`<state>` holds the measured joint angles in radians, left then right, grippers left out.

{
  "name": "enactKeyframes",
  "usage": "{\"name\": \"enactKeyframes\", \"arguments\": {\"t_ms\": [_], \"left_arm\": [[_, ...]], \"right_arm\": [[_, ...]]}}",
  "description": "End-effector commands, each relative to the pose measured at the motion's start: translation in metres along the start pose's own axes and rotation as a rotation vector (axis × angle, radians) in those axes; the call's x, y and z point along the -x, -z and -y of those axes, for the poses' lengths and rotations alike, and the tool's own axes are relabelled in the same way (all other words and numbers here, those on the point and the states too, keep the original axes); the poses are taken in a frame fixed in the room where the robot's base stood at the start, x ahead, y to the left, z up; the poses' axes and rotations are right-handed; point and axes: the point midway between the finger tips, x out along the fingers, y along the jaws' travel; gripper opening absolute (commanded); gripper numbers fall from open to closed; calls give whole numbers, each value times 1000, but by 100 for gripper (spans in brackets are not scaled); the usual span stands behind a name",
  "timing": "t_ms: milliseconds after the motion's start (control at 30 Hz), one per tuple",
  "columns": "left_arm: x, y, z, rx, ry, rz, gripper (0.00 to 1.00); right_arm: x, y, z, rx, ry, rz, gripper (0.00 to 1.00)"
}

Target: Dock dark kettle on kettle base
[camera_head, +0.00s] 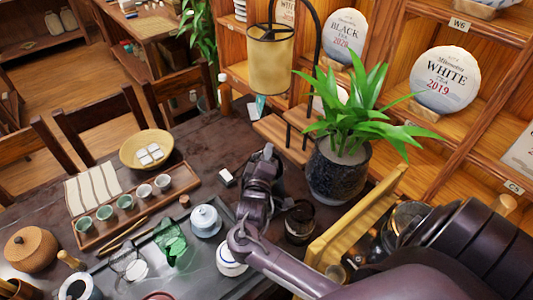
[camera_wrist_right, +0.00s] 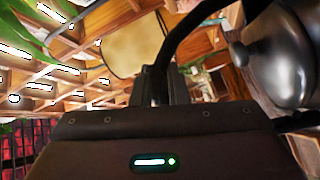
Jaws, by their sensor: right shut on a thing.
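The dark kettle (camera_wrist_right: 288,60) fills the right of the wrist view, glossy, with its lid knob pointing to the picture's left. My right gripper (camera_wrist_right: 162,88) is shut on its curved black handle. In the head view my right gripper (camera_head: 264,172) is above the dark table, left of the potted plant. The kettle is not clearly made out there; a dark round vessel (camera_head: 300,222) shows beside my arm, and I cannot tell whether it is the kettle. I cannot make out the kettle base for certain. My left gripper is not in view.
A potted plant (camera_head: 338,172) stands close on the right, with a hanging lamp shade (camera_head: 270,62) beyond. A lidded pale pot (camera_head: 205,221) and a wooden tray of cups (camera_head: 93,238) are on the left.

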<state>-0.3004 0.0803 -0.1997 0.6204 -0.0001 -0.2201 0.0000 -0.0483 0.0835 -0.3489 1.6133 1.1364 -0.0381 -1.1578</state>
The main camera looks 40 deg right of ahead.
Motion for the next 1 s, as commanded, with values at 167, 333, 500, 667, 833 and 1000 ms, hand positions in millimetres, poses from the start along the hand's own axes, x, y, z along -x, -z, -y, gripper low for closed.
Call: {"name": "enactKeyframes", "arguments": {"t_ms": [167, 333, 500, 667, 833, 1000], "left_arm": [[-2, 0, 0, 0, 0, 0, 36], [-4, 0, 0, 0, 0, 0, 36], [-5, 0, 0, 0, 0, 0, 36], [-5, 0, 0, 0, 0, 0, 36], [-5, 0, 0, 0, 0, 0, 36], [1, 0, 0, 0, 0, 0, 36]], "right_arm": [[-1, 0, 0, -5, -7, -2, 0], [-1, -1, 3, -5, -7, -2, 0], [-1, -2, 6, -5, -7, -2, 0], [-1, -2, 6, -3, -5, -2, 23], [1, -4, 10, 3, 4, 2, 23], [8, -3, 8, 2, 3, 1, 23]]}}
